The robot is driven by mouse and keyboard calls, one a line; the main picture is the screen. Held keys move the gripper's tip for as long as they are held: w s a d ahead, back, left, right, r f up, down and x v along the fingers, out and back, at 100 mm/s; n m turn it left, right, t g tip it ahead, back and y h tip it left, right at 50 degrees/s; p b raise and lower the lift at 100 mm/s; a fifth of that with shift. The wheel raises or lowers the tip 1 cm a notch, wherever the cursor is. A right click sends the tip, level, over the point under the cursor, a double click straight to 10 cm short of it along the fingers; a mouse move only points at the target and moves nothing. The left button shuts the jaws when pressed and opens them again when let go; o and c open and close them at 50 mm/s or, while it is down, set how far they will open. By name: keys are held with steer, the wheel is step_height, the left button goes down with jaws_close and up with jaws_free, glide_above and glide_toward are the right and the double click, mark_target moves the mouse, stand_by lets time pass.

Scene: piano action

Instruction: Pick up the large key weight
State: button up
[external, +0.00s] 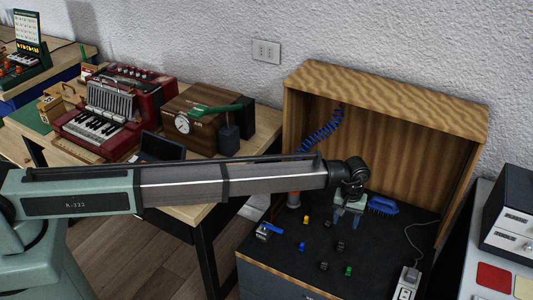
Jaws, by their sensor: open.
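Several small pieces that may be key weights stand on the dark bench top (385,248). They include a yellow one (306,219), a blue one (302,246), a green one (348,271) and dark grey ones, such as one in the middle (340,246) and one nearer the front (323,266). They are too small here to tell which is the large key weight. My gripper (346,222) is open and points down over the back middle of the bench, behind the grey pieces. The view does not show clearly what is between its fingers.
A blue brush (383,205) lies just right of my gripper. A blue and grey tool (268,231) lies at the left. A wooden hood (385,90) encloses the back, with a blue coiled hose (322,132). A white socket block (406,283) sits front right.

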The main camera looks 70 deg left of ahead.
glide_above(342, 243)
steer(key=f, duration=0.8)
steer(key=shift+s+d+f, duration=0.15)
steer(key=shift+s+f, duration=0.1)
steer(key=shift+s, duration=0.1)
steer(key=shift+w+f, duration=0.15)
steer(key=shift+f, duration=1.15)
steer(key=shift+w+f, duration=0.15)
steer(key=shift+f, duration=1.15)
steer(key=shift+c, duration=0.4)
jaws_close()
